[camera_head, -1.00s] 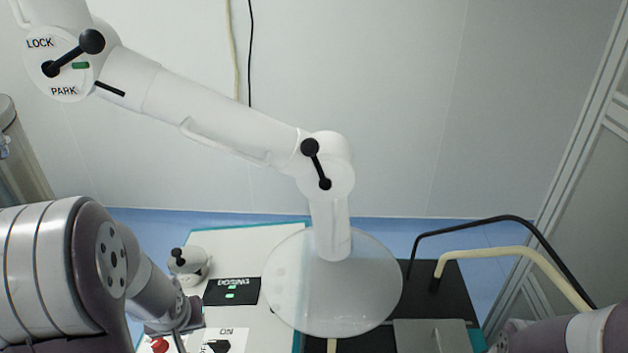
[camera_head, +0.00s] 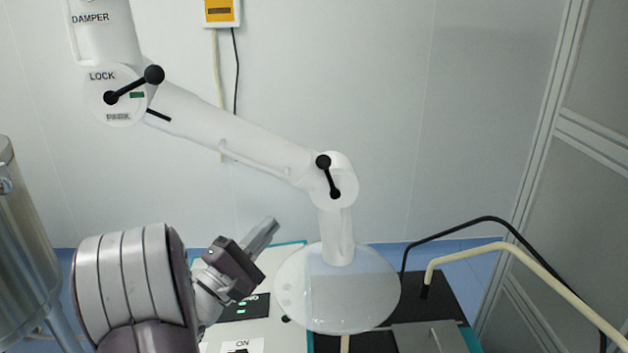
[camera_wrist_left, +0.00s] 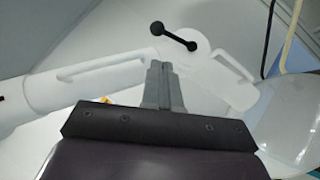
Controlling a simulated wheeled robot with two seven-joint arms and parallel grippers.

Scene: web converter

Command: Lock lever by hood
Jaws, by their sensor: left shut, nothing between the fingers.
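A black lever (camera_head: 329,177) with a ball knob sits on the white joint of the arm just above the clear round hood (camera_head: 337,288). Its knob is at the upper left and its pivot at the lower right. In the left wrist view this lever (camera_wrist_left: 174,36) shows just beyond my fingertips. My left gripper (camera_head: 268,229) is shut and empty, pointing up and right, below and left of the lever and apart from it. It also shows in the left wrist view (camera_wrist_left: 159,66). My right gripper is not in view.
A second black lever (camera_head: 133,85) sits at the upper joint marked LOCK. A white bench panel (camera_head: 262,331) with a black label lies below my left gripper. A steel tank (camera_head: 22,235) stands at the left. A cream pipe (camera_head: 500,247) and black hose curve at the right.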

